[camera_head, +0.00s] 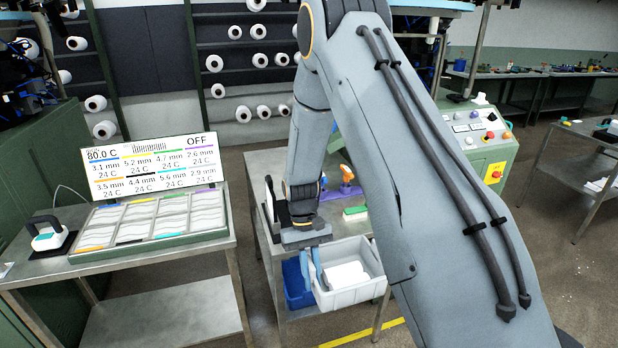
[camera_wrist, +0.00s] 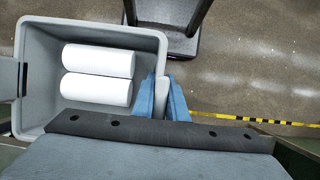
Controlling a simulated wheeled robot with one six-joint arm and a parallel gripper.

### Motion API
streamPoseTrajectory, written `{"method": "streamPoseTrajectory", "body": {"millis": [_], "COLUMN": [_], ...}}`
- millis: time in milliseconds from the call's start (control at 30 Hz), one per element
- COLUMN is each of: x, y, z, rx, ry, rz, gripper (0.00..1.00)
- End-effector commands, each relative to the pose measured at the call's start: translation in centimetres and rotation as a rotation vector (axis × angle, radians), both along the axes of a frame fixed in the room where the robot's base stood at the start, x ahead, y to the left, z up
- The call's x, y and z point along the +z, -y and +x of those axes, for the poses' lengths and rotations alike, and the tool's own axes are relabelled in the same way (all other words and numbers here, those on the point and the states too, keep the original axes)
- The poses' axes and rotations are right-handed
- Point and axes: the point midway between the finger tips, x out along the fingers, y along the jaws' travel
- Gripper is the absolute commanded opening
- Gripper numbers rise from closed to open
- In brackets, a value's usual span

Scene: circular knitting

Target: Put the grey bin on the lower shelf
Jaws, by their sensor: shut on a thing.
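The grey bin (camera_head: 352,292) is in front of a metal cart in the head view, with white rolls (camera_head: 346,275) inside it. In the wrist view the grey bin (camera_wrist: 38,112) fills the left side and two white rolls (camera_wrist: 97,75) lie in it. My gripper (camera_head: 315,272) is shut on the bin's near left wall in the head view. In the wrist view its blue fingers (camera_wrist: 165,100) straddle the bin's right rim. The lower shelf (camera_head: 330,312) of the cart shows only in part, behind and below the bin. The arm hides part of the cart.
A blue bin (camera_head: 297,284) stands on the lower shelf, left of and close to the grey bin. A table with a display (camera_head: 150,165) stands left. Yellow tape (camera_head: 362,334) marks the floor.

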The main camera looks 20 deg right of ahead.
Motion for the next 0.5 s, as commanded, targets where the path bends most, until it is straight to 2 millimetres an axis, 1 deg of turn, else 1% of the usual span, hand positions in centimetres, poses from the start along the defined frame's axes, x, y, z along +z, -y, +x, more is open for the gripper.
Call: {"method": "streamPoseTrajectory", "body": {"millis": [33,333,500], "x": [0.7,1.9,3.2], "y": [0.0,-0.1,0.8], "z": [-0.1,-0.5,0.8], "rx": [0.0,0.001,0.109], "ry": [0.0,0.0,0.003], "rz": [0.0,-0.001,0.0], "gripper": [0.0,0.0,0.0]}}
